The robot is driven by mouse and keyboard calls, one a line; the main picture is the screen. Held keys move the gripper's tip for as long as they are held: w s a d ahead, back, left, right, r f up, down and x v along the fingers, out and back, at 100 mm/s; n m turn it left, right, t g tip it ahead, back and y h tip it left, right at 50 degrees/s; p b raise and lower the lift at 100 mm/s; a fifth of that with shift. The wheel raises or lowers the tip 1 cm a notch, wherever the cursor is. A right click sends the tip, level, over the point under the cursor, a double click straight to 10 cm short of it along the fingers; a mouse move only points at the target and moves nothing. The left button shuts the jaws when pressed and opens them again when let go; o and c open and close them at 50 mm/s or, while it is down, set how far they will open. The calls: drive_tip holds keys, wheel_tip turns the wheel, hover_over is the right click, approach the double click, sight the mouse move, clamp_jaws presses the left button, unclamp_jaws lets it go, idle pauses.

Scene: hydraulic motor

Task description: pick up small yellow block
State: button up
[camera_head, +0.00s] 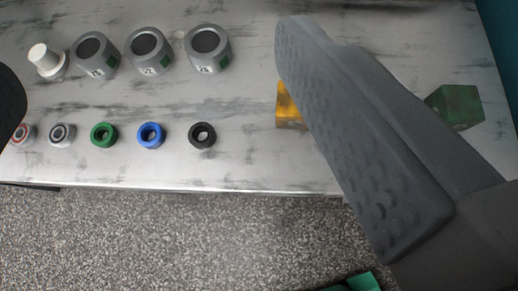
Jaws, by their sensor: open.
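The right finger of my gripper (150,70) is large in the foreground and hides the block's right part. The other finger shows only as a dark tip at the left picture edge. My gripper is open with a wide gap between the fingers. The block shows just left of the right finger's inner face in the picture; I cannot tell the distance between them.
A green block (455,106) sits right of the finger. Several grey cylinders (148,51) and a white knobbed part (46,60) stand at the back left. Several small rings, among them a blue ring (150,135) and a black ring (202,136), lie in front. Speckled floor (180,235) lies below the table edge.

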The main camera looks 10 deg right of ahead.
wheel_tip(320, 180, down, 12)
drive_tip(key=d+m+h, duration=0.1)
drive_tip(key=d+h, duration=0.1)
drive_tip(key=h, duration=0.2)
approach(292, 106)
drive_tip(key=shift+m+g, duration=0.3)
drive_tip(key=x, duration=0.2)
drive_tip(key=b+x, duration=0.1)
drive_tip(key=x, duration=0.2)
drive_tip(key=shift+w+r, duration=0.1)
drive_tip(key=shift+w, duration=0.3)
drive_tip(key=x, duration=0.2)
drive_tip(key=d+b+x, duration=0.1)
drive_tip(key=x, duration=0.2)
drive_tip(key=shift+s+a, duration=0.1)
drive_tip(key=shift+s, duration=0.2)
drive_tip(key=shift+w+f, duration=0.25)
drive_tip(key=shift+w, duration=0.15)
drive_tip(key=c, duration=1.4)
drive_tip(key=shift+r, duration=0.1)
